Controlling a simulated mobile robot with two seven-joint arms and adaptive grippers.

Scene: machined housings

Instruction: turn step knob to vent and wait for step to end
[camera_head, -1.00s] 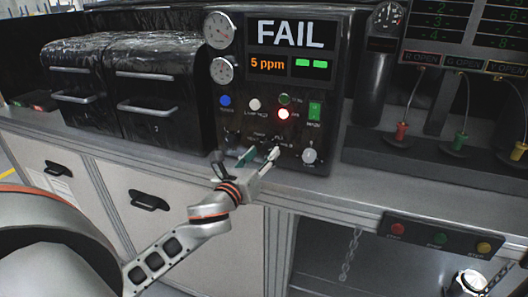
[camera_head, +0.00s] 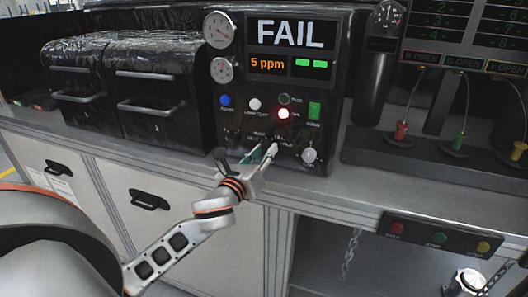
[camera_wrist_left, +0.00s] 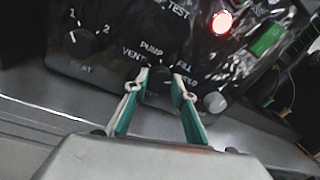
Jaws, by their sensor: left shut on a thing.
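The step knob (camera_wrist_left: 158,78) is a dark knob on the black test panel, with PUMP, VENT, FILL and another label around it in the left wrist view. My left gripper (camera_head: 262,152) is at the panel's lower front, and its two green-padded fingers (camera_wrist_left: 160,92) are shut on the knob, one on each side. The knob's pointer is too dark to read. The panel's display (camera_head: 290,33) reads FAIL, with 5 ppm (camera_head: 267,64) below it and two green bars beside that. A red lamp (camera_head: 283,114) is lit. My right gripper is not in view.
A seat knob (camera_wrist_left: 85,42) marked 1 and 2 lies left of the step knob, and a pale round knob (camera_wrist_left: 215,102) lies right. A green switch (camera_head: 314,110) is above. Two black lidded boxes (camera_head: 155,95) stand left on the counter, and hoses (camera_head: 462,110) hang right.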

